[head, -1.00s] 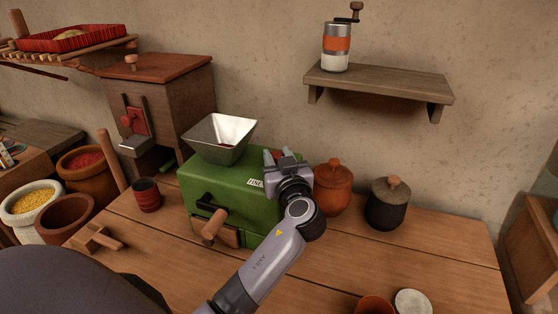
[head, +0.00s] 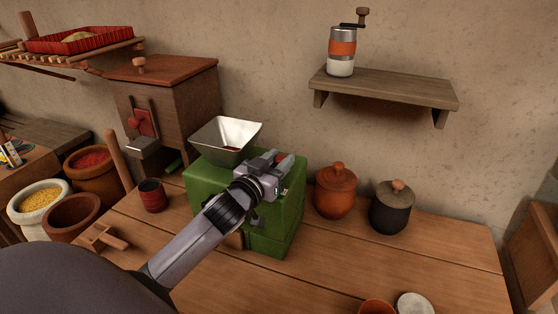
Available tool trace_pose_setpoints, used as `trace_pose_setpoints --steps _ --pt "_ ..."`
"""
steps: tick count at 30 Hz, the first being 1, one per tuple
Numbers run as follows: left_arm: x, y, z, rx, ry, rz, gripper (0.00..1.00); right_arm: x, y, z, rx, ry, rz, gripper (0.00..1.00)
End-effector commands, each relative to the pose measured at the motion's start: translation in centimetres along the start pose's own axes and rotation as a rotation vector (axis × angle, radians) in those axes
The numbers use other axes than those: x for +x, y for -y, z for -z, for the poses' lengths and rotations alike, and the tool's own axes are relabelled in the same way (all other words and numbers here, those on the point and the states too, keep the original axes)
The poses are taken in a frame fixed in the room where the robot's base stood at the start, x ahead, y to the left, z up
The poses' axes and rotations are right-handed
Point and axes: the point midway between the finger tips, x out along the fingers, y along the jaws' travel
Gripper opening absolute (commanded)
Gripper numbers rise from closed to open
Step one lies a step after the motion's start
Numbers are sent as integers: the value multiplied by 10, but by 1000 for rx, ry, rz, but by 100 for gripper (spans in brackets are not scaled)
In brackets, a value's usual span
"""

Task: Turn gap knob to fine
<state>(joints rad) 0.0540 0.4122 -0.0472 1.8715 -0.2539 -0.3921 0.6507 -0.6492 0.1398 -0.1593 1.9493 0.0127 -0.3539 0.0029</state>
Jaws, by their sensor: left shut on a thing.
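The green mill (head: 283,222) stands on the wooden table, with a metal hopper (head: 226,140) on top. My left gripper (head: 279,161) is at the right part of the mill's top, its fingers pointing away to the upper right. It is shut on the gap knob, which the fingers and wrist almost wholly hide, so I cannot tell the knob's setting. My left forearm crosses the mill's front and covers the crank handle and most of the lettering. My right gripper is not in view.
An orange lidded jar (head: 335,193) and a dark lidded jar (head: 391,210) stand right of the mill. A dark red cup (head: 152,196) stands left of it. A shelf (head: 385,88) holds a hand grinder (head: 342,52). The table's right front is mostly clear.

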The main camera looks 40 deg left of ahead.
Motion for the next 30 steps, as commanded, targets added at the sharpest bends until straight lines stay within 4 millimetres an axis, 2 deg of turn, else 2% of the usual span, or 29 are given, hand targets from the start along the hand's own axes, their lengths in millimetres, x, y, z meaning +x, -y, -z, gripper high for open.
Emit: trace_pose_setpoints --steps 10,25,26,27,28,30 --pt "1 3 2 4 -4 -103 6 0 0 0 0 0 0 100" --pt "1 2 2 0 -5 -118 6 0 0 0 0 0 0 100" --pt "1 2 2 0 -5 -118 40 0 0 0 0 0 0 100" --pt "1 2 2 0 -4 -118 53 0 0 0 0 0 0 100" --pt "1 2 2 0 -4 -118 63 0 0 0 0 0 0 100" --pt "1 2 2 0 -3 -118 63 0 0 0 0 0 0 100"
